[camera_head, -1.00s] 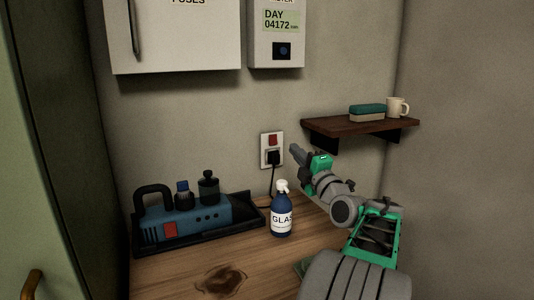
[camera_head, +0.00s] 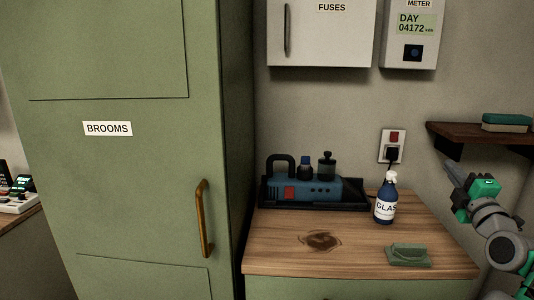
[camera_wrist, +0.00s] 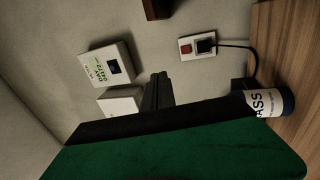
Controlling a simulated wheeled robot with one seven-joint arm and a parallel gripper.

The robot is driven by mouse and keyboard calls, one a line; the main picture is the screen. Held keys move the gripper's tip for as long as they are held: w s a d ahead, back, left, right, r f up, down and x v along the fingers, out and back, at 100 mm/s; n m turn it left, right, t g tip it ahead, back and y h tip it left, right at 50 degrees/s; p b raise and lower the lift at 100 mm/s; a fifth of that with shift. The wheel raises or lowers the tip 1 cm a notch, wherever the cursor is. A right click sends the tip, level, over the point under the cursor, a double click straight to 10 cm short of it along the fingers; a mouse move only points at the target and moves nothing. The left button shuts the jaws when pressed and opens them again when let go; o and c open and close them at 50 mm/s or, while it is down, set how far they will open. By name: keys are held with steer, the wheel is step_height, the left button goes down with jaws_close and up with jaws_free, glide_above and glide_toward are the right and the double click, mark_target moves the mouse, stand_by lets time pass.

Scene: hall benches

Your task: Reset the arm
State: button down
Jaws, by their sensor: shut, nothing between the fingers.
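My arm with its green and grey links is at the right edge of the head view. My gripper (camera_head: 455,174) points up and to the left, just below the wall shelf and right of the socket. It is shut and empty. In the wrist view its dark fingers (camera_wrist: 158,92) are together in front of the wall, and my green housing fills the bottom of that picture.
A green block (camera_head: 408,256) lies near the front. The tall brooms cabinet (camera_head: 120,190) stands left.

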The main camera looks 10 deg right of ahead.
steer(key=w+a+f+m+g+y+p, duration=0.25)
steer(key=w+a+p, duration=0.2)
steer(key=a, duration=0.75)
steer(key=w+a+f+m+g+y+p, duration=0.25)
steer(key=w+a+g+p, duration=0.2)
steer(key=a, duration=0.75)
steer(key=s+a+f+m+g+y+p, duration=0.1)
steer(key=s+a+f+m+g+p, duration=0.2)
steer(key=s+a+m+g+p, duration=0.75)
steer(key=s+a+f, duration=0.3)
steer(key=s+a, duration=0.5)
steer(key=s, duration=0.4)
steer(key=shift+s+a+n+t, duration=0.15)
steer(key=shift+a+n+t, duration=0.1)
steer(key=shift+n+t, duration=0.15)
